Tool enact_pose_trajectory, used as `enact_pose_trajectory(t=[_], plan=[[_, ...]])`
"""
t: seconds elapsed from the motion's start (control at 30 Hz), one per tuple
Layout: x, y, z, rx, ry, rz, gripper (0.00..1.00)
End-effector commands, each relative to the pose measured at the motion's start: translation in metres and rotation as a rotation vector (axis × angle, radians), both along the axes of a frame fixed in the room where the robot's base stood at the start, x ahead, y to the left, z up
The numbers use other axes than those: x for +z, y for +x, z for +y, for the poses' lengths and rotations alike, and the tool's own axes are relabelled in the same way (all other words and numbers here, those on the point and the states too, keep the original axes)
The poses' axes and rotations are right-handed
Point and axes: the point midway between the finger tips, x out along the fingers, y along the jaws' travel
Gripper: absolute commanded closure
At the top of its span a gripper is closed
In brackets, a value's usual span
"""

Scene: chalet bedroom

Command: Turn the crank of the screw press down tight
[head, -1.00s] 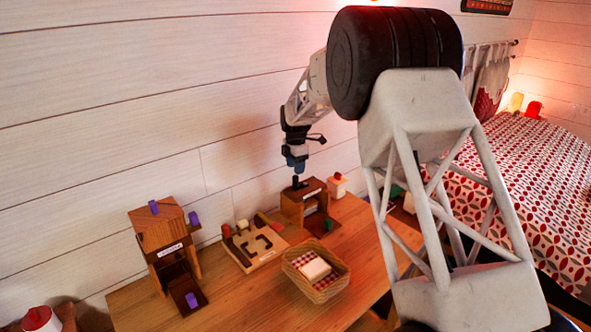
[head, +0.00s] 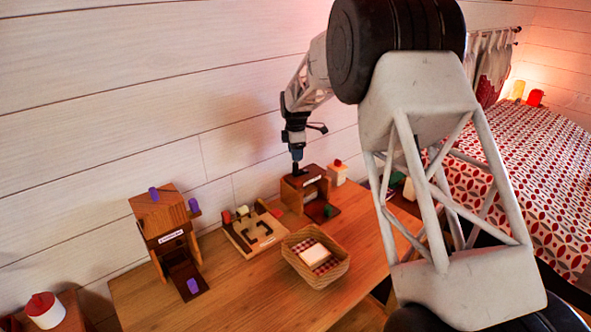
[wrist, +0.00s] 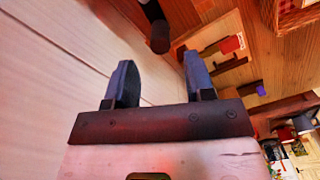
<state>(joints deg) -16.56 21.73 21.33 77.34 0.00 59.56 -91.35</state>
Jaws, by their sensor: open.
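A wooden box device (head: 291,199) with a pale label stands at the back of the table, and I take it for the screw press. A short dark upright post (head: 296,168) rises from its top; a dark round-ended handle also shows in the wrist view (wrist: 159,38). My gripper (head: 297,157) is open and points down just above this post. In the wrist view my open fingers (wrist: 160,62) stand on either side of the handle's line, with the handle beyond the tips. Contact is not visible. The crank's full shape is unclear.
Left of it lie a slotted wooden board (head: 238,236) with small blocks and a wooden box with purple knobs (head: 160,217). A wicker basket (head: 322,279) stands in front. A white box with a red top (head: 337,174) is close on the right.

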Motion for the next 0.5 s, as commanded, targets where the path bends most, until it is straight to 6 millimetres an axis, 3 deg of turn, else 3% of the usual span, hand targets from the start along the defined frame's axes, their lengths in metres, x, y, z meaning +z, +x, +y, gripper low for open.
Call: enact_pose_trajectory(t=[0.5], plan=[[0.0003, 0.0001, 0.0, -0.737, 0.0, 0.0, 0.51]])
